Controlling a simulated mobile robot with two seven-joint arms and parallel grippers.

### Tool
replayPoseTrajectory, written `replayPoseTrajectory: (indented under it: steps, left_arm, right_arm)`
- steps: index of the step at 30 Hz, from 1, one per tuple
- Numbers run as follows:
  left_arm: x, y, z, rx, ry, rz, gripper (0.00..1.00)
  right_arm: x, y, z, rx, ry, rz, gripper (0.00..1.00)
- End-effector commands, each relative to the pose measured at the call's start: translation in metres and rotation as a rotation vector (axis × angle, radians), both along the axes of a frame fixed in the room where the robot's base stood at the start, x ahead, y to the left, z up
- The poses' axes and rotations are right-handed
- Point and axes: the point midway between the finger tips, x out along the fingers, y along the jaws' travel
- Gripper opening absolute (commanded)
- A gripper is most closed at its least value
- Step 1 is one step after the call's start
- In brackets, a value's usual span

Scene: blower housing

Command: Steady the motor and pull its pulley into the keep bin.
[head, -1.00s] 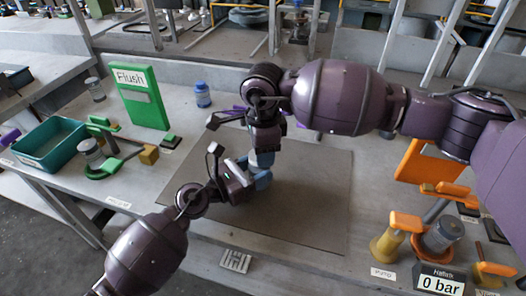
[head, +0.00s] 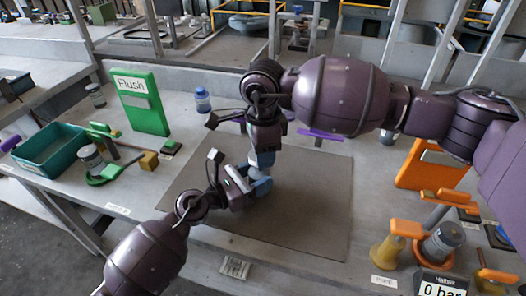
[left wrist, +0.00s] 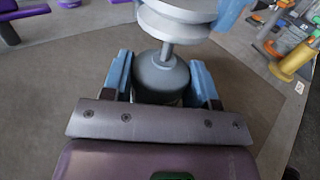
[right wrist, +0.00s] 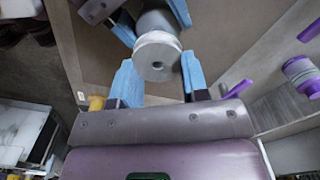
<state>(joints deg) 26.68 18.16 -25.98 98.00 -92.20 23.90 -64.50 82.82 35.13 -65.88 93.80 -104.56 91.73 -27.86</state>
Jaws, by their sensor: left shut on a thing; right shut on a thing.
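The grey rounded motor (left wrist: 160,78) stands between the blue fingers of my left gripper (left wrist: 163,85), which is shut on it. Its thin shaft (left wrist: 167,50) rises from the top to the pale stepped pulley (left wrist: 175,22). In the right wrist view, the pulley (right wrist: 157,62) sits between the blue fingers of my right gripper (right wrist: 157,80), shut on it, with the motor (right wrist: 156,22) beyond. In the head view, my left gripper (head: 258,186) and right gripper (head: 262,158) hide most of both parts. A teal open bin (head: 50,165) stands at the left; I cannot read a keep label.
A green "Flush" board (head: 140,103) and blue bottle (head: 203,99) stand behind. A purple bar (head: 320,134) lies near my right arm. An orange panel (head: 425,168), orange-topped fixtures (head: 405,225) and a bar sign (head: 440,283) crowd the right. The grey mat (head: 310,200) is clear around the grippers.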

Motion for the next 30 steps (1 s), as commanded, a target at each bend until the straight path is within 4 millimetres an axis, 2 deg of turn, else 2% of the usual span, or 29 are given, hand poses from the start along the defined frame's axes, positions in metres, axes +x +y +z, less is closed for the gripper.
replayPoseTrajectory:
  steps: [9,16,17,18,22,23,30]
  left_arm:
    - [0.0,0.0,0.0,0.0,0.0,0.0,0.11]
    - [0.0,0.0,0.0,0.0,0.0,0.0,0.11]
    - [0.0,0.0,0.0,0.0,0.0,0.0,0.55]
    - [0.0,0.0,0.0,0.0,0.0,0.0,0.61]
    - [0.0,0.0,0.0,0.0,0.0,0.0,0.81]
    - [0.0,0.0,0.0,0.0,0.0,0.0,0.83]
    - [0.0,0.0,0.0,0.0,0.0,0.0,0.83]
  right_arm:
    - [0.0,0.0,0.034,0.0,-0.001,0.0,0.13]
    - [0.0,0.0,0.036,0.0,0.0,0.0,0.13]
    - [0.0,0.0,0.036,0.0,0.0,0.0,0.13]
    - [0.0,0.0,0.036,0.0,0.0,0.0,0.13]
    - [0.0,0.0,0.036,0.0,0.0,0.0,0.13]
    - [0.0,0.0,0.036,0.0,0.0,0.0,0.13]
    - [0.0,0.0,0.036,0.0,0.0,0.0,0.13]
